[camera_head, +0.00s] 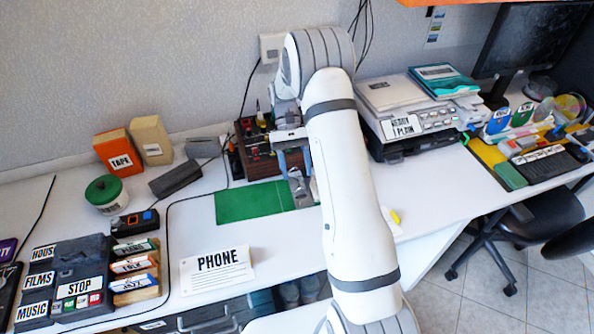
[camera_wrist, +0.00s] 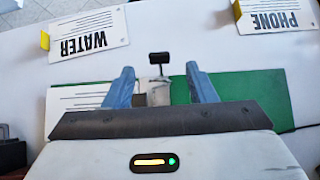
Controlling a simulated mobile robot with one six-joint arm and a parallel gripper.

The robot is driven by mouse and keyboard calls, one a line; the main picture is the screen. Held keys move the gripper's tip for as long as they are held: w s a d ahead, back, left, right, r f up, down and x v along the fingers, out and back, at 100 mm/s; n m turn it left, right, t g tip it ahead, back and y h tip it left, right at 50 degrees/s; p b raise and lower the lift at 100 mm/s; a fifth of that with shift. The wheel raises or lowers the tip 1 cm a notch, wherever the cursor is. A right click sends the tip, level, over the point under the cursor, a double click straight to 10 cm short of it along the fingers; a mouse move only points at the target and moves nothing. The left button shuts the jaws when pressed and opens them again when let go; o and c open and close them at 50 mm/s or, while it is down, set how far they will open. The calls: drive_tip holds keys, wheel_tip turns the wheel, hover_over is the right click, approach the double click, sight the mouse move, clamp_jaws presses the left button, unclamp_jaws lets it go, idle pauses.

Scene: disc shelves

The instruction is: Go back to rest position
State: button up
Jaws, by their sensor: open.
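My gripper (camera_head: 296,162) hangs over the white desk near the green mat, fingers down; my arm crosses the middle of the head view and hides part of it. In the wrist view my gripper's two blue fingers (camera_wrist: 163,88) are spread apart. A small object with a black top (camera_wrist: 159,60) and a pale body shows between and beyond them. I cannot tell whether they touch it. A grey item (camera_head: 299,188) lies by the mat's right edge below the fingers in the head view.
The green mat (camera_head: 240,206) lies on the desk (camera_head: 190,225). A brown box (camera_head: 250,163) with tools stands behind my gripper. A PHONE card (camera_head: 216,268) is at front, and a WATER card (camera_wrist: 88,38) shows in the wrist view. A printer (camera_head: 405,125) stands right of my arm.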

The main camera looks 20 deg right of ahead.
idle(0.3)
drive_tip(key=s+r+t, duration=0.5)
drive_tip(key=s+r, duration=0.2)
drive_tip(key=r, duration=0.6)
drive_tip(key=s+r+t, duration=0.2)
drive_tip(key=s+t, duration=0.1)
drive_tip(key=s, duration=0.4)
drive_tip(key=s+a+r+t, duration=0.1)
drive_tip(key=s+r+t, duration=0.2)
drive_tip(key=s, duration=0.4)
drive_tip(key=shift+s+r+t, duration=0.35)
drive_tip(key=shift+t, duration=0.15)
drive_tip(key=shift+a, duration=0.1)
drive_tip(key=shift+c, duration=0.3)
idle(0.3)
